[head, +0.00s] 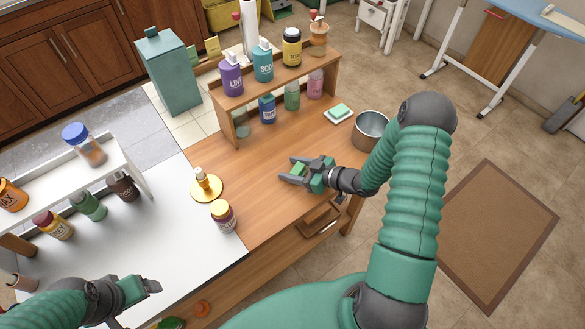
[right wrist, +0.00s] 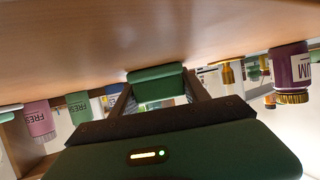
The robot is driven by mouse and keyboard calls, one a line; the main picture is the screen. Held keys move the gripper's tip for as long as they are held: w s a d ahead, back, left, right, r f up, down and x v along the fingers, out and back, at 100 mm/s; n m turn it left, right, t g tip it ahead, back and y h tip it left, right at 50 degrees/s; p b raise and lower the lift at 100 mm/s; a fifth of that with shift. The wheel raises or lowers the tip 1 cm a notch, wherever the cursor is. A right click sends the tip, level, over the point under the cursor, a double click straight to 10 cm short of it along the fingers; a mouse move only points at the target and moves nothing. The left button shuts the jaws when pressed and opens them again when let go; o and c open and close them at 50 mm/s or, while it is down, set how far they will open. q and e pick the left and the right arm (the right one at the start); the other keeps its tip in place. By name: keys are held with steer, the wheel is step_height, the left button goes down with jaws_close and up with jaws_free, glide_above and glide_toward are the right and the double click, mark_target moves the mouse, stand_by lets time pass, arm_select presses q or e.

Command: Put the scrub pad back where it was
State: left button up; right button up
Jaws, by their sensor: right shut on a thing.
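My right gripper (head: 296,173) is over the wooden table (head: 262,205) and shut on a green scrub pad (head: 299,168). In the right wrist view the scrub pad (right wrist: 155,82) sits between the two fingertips, dark green with a lighter green face. The wooden surface is close to it; I cannot tell whether they touch. Another light green pad (head: 341,110) lies on a small white dish (head: 331,119) at the table's back right. My left gripper (head: 151,286) is over the white counter at lower left, with no object visible in it; its finger opening is unclear.
A metal pot (head: 370,130) stands right of the dish. A wooden shelf (head: 275,82) with several bottles stands behind. A gold pump bottle on a round tray (head: 206,190) and a purple jar (head: 222,216) stand left. The table around my right gripper is clear.

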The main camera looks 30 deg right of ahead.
steer(key=shift+d, duration=0.15)
steer(key=o, duration=1.2)
steer(key=shift+d, duration=0.15)
steer(key=shift+o, duration=0.6)
steer(key=shift+a, duration=0.25)
